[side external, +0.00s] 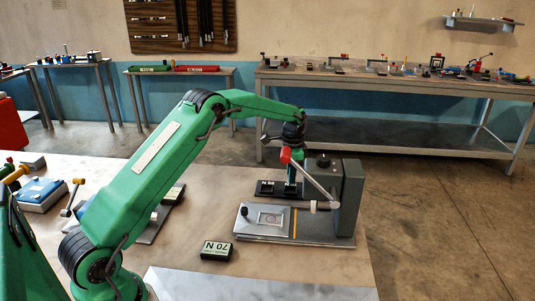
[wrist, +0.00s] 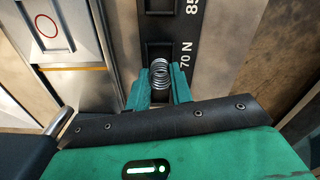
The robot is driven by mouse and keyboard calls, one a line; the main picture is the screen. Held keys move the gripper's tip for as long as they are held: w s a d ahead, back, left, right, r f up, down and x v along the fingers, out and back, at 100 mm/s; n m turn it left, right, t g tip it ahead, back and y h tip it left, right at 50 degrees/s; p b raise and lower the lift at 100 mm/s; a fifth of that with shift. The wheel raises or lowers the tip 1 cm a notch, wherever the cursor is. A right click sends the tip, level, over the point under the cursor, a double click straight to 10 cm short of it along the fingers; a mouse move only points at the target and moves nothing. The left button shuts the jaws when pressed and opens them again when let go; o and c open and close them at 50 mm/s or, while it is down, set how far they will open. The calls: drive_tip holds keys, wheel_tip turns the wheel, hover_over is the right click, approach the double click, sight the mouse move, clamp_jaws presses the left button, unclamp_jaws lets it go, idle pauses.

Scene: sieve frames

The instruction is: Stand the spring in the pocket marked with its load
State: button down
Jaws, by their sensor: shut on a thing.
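A coiled metal spring (wrist: 161,74) sits between the green fingers of my gripper (wrist: 160,88), which is shut on it. The dark pocket strip (wrist: 169,14) lies under it, with a "70 N" mark beside the spring and an "85" mark farther up. A dark pocket opening (wrist: 160,51) shows just beyond the coils. I cannot tell whether the spring's foot is inside a pocket. In the side view my gripper (side external: 291,184) is low over the strip (side external: 266,188), and the spring cannot be made out. A black tag (side external: 217,250) reading "70 N" lies on the table.
A grey tester (side external: 345,200) with a red-knobbed lever (side external: 312,178) stands close to my gripper. Its plate (side external: 265,225) also shows in the wrist view (wrist: 50,30). A blue box (side external: 42,193) and other items lie at left. The table between tag and tester is clear.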

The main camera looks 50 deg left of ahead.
drive_tip(key=shift+f, duration=1.75)
drive_tip(key=shift+f, duration=0.15)
drive_tip(key=c, duration=1.2)
unclamp_jaws()
drive_tip(key=shift+c, duration=0.2)
wheel_tip(320, 180, up, 12)
drive_tip(key=shift+f, duration=0.25)
drive_tip(key=shift+r, duration=0.45)
